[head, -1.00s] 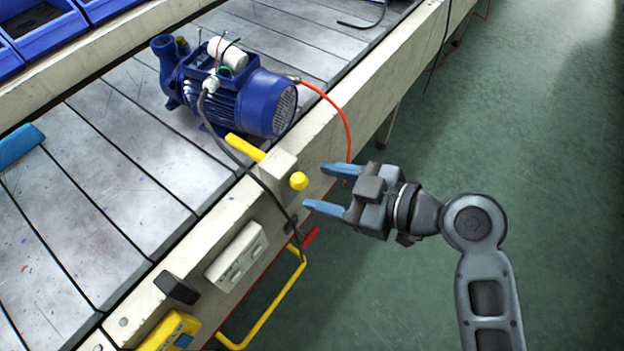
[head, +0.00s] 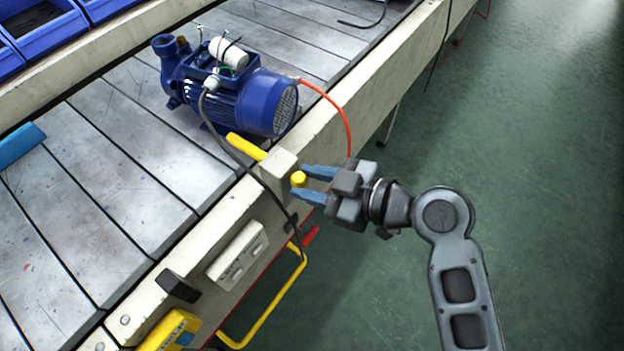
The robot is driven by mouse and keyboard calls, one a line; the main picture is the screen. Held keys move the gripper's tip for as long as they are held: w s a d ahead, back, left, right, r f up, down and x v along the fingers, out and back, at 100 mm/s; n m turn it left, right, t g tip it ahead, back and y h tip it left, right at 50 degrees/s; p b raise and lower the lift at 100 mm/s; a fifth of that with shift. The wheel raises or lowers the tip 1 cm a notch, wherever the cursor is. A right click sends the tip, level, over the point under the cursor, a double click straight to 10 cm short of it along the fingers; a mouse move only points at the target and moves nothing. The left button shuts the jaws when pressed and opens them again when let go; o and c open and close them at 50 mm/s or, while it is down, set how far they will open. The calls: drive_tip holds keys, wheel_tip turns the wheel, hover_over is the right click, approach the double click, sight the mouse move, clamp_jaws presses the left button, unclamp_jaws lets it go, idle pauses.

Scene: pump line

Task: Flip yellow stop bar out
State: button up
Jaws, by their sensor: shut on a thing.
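The yellow stop bar (head: 246,147) sticks out from a pale block (head: 279,167) on the conveyor's side rail and lies over the belt edge, beside the blue pump. A round yellow knob (head: 298,179) is on the outer face of the same block. My gripper (head: 308,183) comes from the right with its two blue fingers on either side of the knob and is shut on it. The fingers partly flank the knob, which stays visible between their tips.
A blue pump (head: 236,98) stands on the slatted belt (head: 120,185), with a black cable hanging over the rail and a red hose (head: 335,105). A switch box (head: 238,256), a black block (head: 177,286) and a yellow handle (head: 272,311) are lower along the rail. The floor at right is clear.

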clamp_jaws()
drive_tip(key=s+d+b, duration=0.2)
drive_tip(key=s+d, duration=0.4)
drive_tip(key=d, duration=0.2)
drive_tip(key=shift+s+d, duration=0.15)
drive_tip(key=shift+s, duration=0.05)
drive_tip(key=o, duration=0.7)
unclamp_jaws()
drive_tip(key=shift+o, duration=0.2)
drive_tip(key=shift+b, duration=0.3)
